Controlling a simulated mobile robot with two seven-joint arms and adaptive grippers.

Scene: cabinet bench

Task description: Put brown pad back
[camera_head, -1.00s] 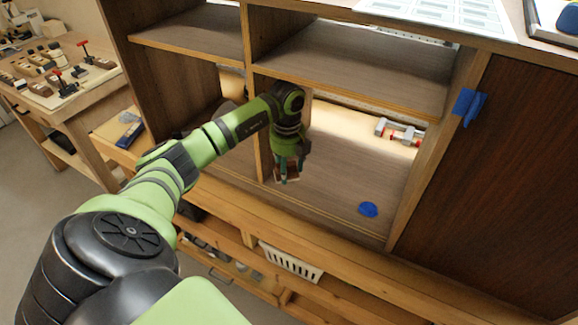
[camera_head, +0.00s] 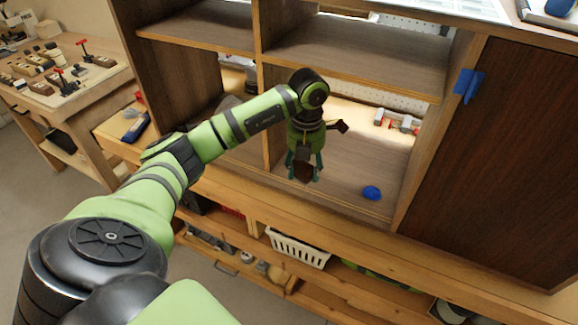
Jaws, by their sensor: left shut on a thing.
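My left gripper (camera_head: 304,172) points down just in front of the cabinet's lower middle compartment. It is shut on a small brown pad (camera_head: 303,173), held between its fingertips. The pad looks tilted and appears to be above the compartment floor (camera_head: 345,195), though the exact gap cannot be told. The fingers hide part of the pad. My right gripper is not in view.
Blue tape (camera_head: 468,84) is on the cabinet's right upright. Clamps (camera_head: 398,121) lie behind the open back. A white basket (camera_head: 298,248) sits below.

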